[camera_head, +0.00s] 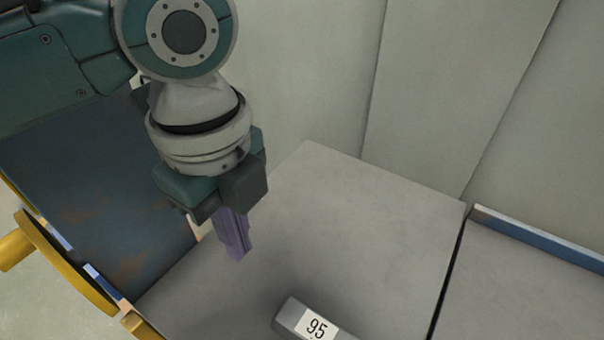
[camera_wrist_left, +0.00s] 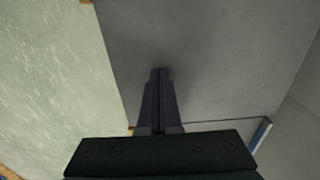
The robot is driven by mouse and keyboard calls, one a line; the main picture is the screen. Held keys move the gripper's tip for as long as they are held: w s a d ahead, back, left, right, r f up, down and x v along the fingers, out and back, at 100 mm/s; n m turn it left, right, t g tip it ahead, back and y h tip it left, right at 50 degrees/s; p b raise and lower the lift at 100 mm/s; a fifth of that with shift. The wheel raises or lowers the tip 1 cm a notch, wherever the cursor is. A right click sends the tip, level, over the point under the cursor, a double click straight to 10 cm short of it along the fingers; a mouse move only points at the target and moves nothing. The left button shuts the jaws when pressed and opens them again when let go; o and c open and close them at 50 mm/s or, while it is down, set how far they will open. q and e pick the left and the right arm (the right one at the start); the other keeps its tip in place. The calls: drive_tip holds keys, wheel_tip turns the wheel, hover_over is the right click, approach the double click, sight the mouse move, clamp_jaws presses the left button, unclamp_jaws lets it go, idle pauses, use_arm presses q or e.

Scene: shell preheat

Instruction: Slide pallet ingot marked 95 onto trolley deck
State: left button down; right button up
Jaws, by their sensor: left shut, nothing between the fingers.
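The grey ingot marked 95 (camera_head: 290,314) lies on a light grey flat surface (camera_head: 345,215) at the bottom of the head view, partly cut off by the frame edge. Its white label faces up. My left gripper (camera_head: 238,256) points down with its purple fingers shut and empty, up and left of the ingot and apart from it. In the left wrist view the shut fingers (camera_wrist_left: 159,76) are over bare grey surface, and the ingot does not show. A dark blue, rust-stained deck (camera_head: 105,205), seemingly the trolley's, lies left of the grey surface. My right gripper is out of view.
A yellow rounded part (camera_head: 62,262) stands at the deck's left side. Pale wall panels (camera_head: 460,90) rise behind the grey surface. A dark gap separates it from another grey surface (camera_head: 520,290) with a blue edge strip (camera_head: 540,238). Pale green floor (camera_wrist_left: 60,80) shows in the wrist view.

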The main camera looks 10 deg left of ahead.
sight(250, 293)
use_arm(q)
drive_tip(key=f+b, duration=0.3)
drive_tip(key=f, duration=0.8)
drive_tip(key=shift+a+f+b, duration=0.1)
drive_tip(key=shift+a+b, duration=0.1)
drive_tip(key=shift+b, duration=0.15)
drive_tip(key=shift+s+d+r+p, duration=0.15)
drive_tip(key=shift+s+d, duration=0.05)
drive_tip(key=shift+d, duration=0.45)
drive_tip(key=shift+s+d+r+p, duration=0.15)
drive_tip(key=shift+d, duration=0.45)
drive_tip(key=shift+s+d, duration=0.25)
drive_tip(key=shift+d, duration=0.35)
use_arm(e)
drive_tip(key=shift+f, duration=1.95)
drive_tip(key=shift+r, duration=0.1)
